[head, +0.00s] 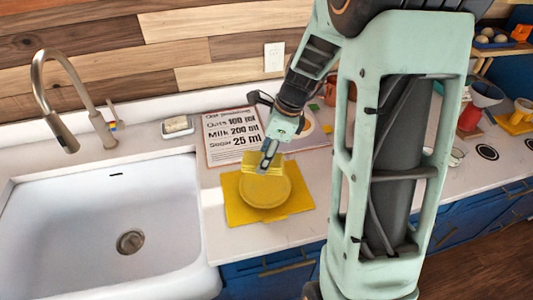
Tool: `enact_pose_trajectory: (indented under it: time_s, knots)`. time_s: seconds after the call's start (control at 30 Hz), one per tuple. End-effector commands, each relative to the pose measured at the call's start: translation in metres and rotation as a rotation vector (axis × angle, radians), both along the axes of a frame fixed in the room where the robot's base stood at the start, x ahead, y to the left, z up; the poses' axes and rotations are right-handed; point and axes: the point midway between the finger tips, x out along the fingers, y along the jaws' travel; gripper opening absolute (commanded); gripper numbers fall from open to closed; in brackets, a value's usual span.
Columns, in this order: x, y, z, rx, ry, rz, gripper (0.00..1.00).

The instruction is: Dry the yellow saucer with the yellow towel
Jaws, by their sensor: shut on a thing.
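The yellow saucer (266,190) lies on a flat yellow square cloth or mat (239,211) on the counter, right of the sink. My gripper (267,160) points down over the saucer's far edge, shut on a small folded yellow cloth (250,158), which looks like the yellow towel. The towel is at the saucer's back rim; I cannot tell whether it touches it. The gripper and towel hide part of the far rim.
The white sink (100,215) with its faucet (75,100) is at the left. A recipe board (222,150) stands behind the saucer. A soap dish (178,128) is behind the sink. A yellow mug (521,112) is at the far right. Counter in front of the mat is clear.

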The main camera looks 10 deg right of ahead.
Motion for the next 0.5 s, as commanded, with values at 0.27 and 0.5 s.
enact_pose_trajectory:
  time_s: [0.27, 0.5]
  knots:
    - [0.0003, -0.0047, 0.0081, -0.001, 0.0, -0.323, 0.22]
    - [0.0, -0.0055, 0.0035, 0.001, 0.004, -0.379, 0.22]
